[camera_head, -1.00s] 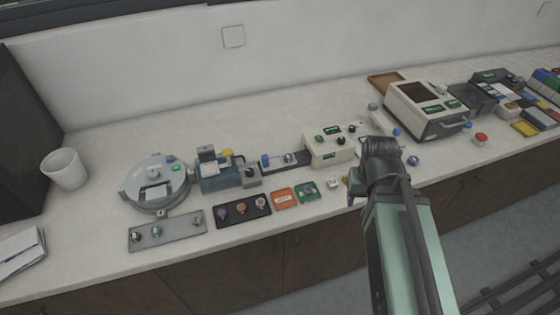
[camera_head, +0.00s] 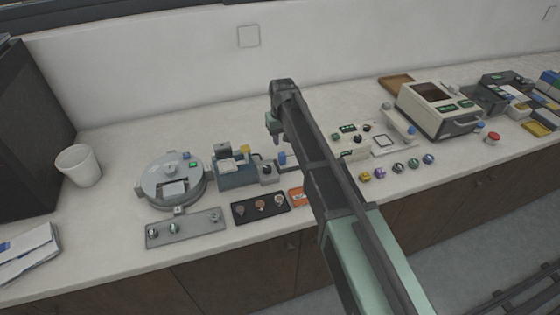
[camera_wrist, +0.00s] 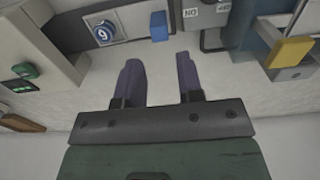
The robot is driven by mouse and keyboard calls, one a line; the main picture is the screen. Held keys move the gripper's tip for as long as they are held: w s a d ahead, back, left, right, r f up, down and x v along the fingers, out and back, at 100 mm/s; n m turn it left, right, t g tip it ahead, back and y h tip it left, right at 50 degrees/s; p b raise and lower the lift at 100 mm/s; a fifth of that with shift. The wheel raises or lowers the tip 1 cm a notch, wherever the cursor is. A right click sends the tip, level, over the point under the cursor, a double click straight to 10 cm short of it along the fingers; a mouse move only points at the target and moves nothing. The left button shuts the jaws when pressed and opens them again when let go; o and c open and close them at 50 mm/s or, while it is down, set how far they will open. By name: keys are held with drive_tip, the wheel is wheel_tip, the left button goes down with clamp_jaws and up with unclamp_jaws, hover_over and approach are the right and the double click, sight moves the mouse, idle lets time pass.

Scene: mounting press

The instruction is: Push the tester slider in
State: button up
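The tester is a cream box (camera_head: 352,154) with green displays and dark knobs, partly hidden behind my arm in the head view. In the wrist view its side with green buttons (camera_wrist: 25,70) is at the left. Its slider is a dark rail (camera_wrist: 128,22) carrying a round blue-rimmed piece marked 9 (camera_wrist: 103,32) and a blue upright tab (camera_wrist: 159,27). The tab also shows in the head view (camera_head: 282,158), left of the tester. My gripper (camera_head: 275,138) is above and behind the slider. In the wrist view its two dark fingers (camera_wrist: 158,65) are apart, with nothing between them.
A grey-blue device with a yellow block (camera_head: 240,165) stands close left of the slider. It also shows at the right of the wrist view (camera_wrist: 290,52). Dark and grey trays of small pieces (camera_head: 260,206) lie in front. The counter behind the slider is clear.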

sight(282, 154)
wheel_tip(282, 154, down, 10)
drive_tip(key=b, duration=0.8)
drive_tip(key=shift+r, duration=0.15)
drive_tip(key=shift+r, duration=0.15)
drive_tip(key=shift+c, duration=0.5)
clamp_jaws()
